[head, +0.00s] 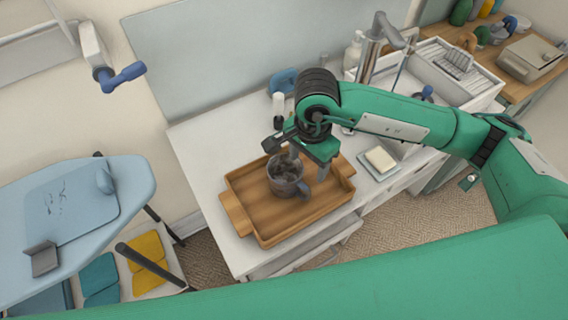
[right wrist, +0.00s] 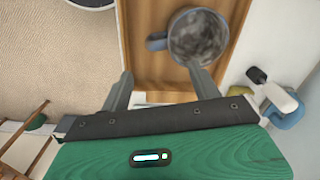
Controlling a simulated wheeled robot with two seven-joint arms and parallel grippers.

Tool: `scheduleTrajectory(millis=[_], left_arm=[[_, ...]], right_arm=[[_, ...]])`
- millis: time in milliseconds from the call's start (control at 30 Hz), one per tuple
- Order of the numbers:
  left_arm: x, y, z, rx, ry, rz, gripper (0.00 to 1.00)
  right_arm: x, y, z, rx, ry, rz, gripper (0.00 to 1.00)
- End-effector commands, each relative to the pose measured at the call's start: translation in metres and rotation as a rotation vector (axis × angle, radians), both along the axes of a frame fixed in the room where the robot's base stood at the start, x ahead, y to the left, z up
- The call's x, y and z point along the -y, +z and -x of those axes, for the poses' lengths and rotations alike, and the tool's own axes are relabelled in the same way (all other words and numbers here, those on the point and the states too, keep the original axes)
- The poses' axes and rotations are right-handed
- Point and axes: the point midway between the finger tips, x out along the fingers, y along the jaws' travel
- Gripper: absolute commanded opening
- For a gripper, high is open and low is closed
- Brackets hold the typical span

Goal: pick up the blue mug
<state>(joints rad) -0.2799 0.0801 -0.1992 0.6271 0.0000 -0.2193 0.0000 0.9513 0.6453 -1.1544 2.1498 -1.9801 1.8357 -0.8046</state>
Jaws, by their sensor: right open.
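The blue mug (head: 287,185) looks grey-blue and stands upright in a wooden tray (head: 243,222) on the white counter. Its handle points to the right in the head view. My right gripper (head: 303,158) is above the mug and hides part of its rim. In the right wrist view the mug (right wrist: 198,40) lies beyond the fingertips, nearer the right finger, with its handle to the left. My right gripper (right wrist: 162,85) is open, with nothing between its fingers. My left gripper is not in view.
A dish with a pale sponge (head: 380,159) sits right of the tray. A tap (head: 376,40) and sink stand behind, with a white dish rack (head: 440,75). A blue ironing board (head: 75,215) is at left. The tray's walls surround the mug.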

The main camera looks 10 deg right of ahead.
Motion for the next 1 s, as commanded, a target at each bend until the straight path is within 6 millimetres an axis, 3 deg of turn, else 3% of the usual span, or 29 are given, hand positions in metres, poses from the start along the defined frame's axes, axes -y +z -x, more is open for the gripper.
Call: scheduleTrajectory(millis=[400,633,800,1000], left_arm=[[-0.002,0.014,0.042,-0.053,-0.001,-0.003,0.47],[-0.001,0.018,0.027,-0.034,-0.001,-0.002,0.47],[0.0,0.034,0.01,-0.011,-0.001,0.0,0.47],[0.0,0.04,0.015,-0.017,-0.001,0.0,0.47]], right_arm=[[0.0,-0.07,0.002,-0.005,-0.002,0.001,0.63],[-0.001,-0.086,0.002,-0.003,0.0,0.001,0.63],[-0.004,-0.105,0.008,-0.008,0.0,0.001,0.63],[-0.005,-0.131,0.008,-0.004,-0.001,0.0,0.63]])
